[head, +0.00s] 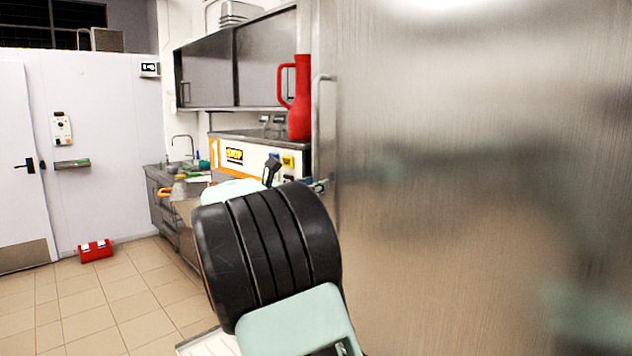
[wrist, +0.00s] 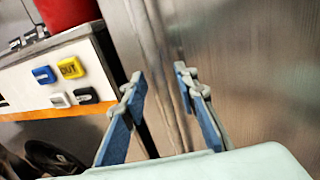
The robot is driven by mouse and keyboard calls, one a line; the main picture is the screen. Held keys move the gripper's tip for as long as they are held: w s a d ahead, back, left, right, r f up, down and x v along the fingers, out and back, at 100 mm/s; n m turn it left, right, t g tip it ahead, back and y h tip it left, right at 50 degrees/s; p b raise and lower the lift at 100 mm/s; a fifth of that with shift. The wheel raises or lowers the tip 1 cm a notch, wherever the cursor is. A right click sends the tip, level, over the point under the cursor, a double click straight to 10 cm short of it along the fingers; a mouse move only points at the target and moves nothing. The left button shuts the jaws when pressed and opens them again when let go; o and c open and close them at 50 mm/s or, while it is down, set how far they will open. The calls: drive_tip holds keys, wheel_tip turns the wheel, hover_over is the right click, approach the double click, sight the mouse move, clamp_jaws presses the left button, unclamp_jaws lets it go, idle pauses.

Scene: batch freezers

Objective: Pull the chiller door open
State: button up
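The chiller door (head: 460,190) is a large brushed-steel panel filling the right of the head view, and it looks closed. Its vertical bar handle (head: 316,125) runs along the door's left edge. The door (wrist: 245,70) and handle (wrist: 150,35) also show in the wrist view. My gripper (head: 320,186) is at the lower part of the handle, partly hidden behind my dark arm link. In the wrist view my gripper (wrist: 160,76) is open, its blue fingers apart on either side of the handle's line. I cannot tell whether either finger touches it.
A machine with an orange stripe and coloured buttons (head: 255,158) stands left of the door. A red jug (head: 300,100) sits on it, close to the handle. A sink counter (head: 165,185) lies behind. A red box (head: 95,250) is on the tiled floor, which is otherwise clear at left.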

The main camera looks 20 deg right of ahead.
drive_tip(key=shift+x, duration=0.85)
drive_tip(key=shift+c, duration=0.4)
clamp_jaws()
